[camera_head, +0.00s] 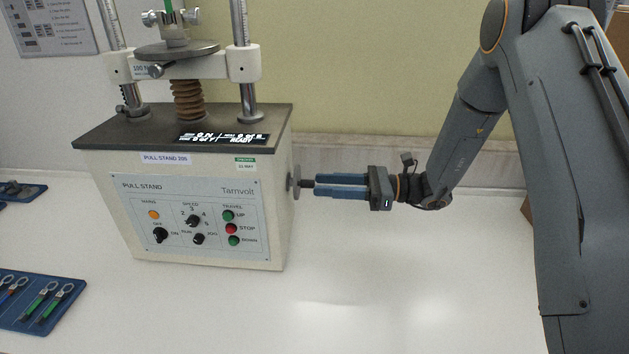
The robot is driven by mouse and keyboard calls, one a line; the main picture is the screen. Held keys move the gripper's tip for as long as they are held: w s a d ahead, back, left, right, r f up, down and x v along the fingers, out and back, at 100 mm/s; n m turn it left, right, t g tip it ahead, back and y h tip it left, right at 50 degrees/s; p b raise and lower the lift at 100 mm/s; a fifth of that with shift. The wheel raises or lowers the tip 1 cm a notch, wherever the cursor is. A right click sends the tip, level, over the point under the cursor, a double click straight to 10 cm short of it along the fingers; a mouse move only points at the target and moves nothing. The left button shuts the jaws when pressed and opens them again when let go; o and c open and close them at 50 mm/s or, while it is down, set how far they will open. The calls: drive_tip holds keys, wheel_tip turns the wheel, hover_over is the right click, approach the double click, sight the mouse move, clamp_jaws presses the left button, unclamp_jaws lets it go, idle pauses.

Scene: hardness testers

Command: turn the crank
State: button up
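The crank (295,183) is a small grey disc on the right side of the cream pull stand (125,217), with a short dark handle (307,183) pointing right. My gripper (316,185) points left at the handle, level with it. Its two blue fingers lie one above the other, close together, with their tips at the handle's outer end. I cannot tell whether the handle reaches between the fingers or whether they press on it.
The stand's front panel (190,212) carries knobs and coloured buttons. Two metal columns (241,60) and a round plate (176,50) rise above it. Blue trays (22,324) with tools lie at the left. The white table (400,290) is clear below my arm.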

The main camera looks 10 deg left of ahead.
sight(312, 186)
drive_tip(key=shift+s+a+p, duration=0.1)
drive_tip(key=shift+a+p, duration=0.4)
drive_tip(key=shift+a, duration=1.4)
clamp_jaws()
drive_tip(key=shift+s+f+n+b, duration=0.1)
drive_tip(key=shift+f+n+b, duration=0.2)
drive_tip(key=shift+n+b, duration=0.45)
unclamp_jaws()
drive_tip(key=d+b, duration=0.2)
drive_tip(key=d, duration=0.6)
drive_tip(key=shift+w, duration=0.2)
